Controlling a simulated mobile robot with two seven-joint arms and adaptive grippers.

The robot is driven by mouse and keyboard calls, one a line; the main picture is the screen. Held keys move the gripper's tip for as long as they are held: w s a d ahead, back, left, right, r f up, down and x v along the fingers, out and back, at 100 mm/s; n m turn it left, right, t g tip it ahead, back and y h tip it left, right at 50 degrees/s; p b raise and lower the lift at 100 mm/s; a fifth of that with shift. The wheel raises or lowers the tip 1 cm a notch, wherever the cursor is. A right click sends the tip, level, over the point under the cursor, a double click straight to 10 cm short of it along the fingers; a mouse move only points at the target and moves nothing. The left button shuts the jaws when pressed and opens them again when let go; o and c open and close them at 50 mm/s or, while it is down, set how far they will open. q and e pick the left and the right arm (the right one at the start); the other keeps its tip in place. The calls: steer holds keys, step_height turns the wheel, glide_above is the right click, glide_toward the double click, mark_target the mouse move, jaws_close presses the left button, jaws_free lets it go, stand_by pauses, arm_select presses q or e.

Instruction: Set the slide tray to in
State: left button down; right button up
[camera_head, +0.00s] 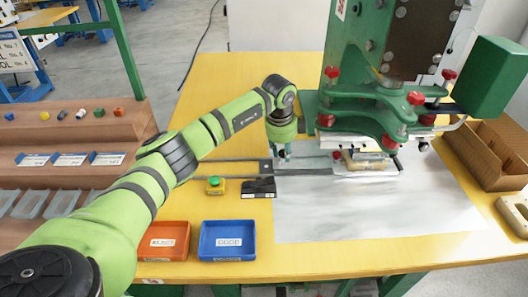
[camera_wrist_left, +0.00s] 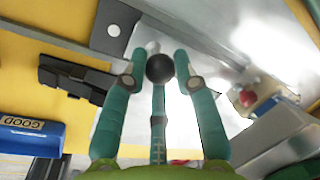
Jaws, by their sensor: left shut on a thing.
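The slide tray (camera_head: 310,172) is a flat grey plate on the yellow bench. Its right part reaches under the green press head, where a tan piece (camera_head: 362,160) shows. Two dark rails run left from it. My left gripper (camera_head: 283,157) points down at the tray's left end in the head view. In the left wrist view, its teal fingers are closed around a black ball knob (camera_wrist_left: 160,68), which seems to be the tray's handle. How the knob joins the tray is hidden by the fingers. My right gripper is not in view.
A black block (camera_head: 258,188) and a green button on a yellow box (camera_head: 214,186) sit just left of the tray. A red bin (camera_head: 164,241) and a blue bin (camera_head: 228,241) stand at the front edge. The green press (camera_head: 385,95) overhangs the right side.

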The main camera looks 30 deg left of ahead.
arm_select(q)
steer(key=shift+w+d, duration=0.1)
steer(key=shift+d, duration=0.15)
steer(key=c, duration=1.1)
jaws_free()
steer(key=shift+o, duration=0.7)
steer(key=shift+w+d, duration=0.1)
steer(key=shift+r, duration=0.15)
step_height(320, 180, up, 11)
steer(key=s, duration=0.2)
steer(key=shift+s+r, duration=0.2)
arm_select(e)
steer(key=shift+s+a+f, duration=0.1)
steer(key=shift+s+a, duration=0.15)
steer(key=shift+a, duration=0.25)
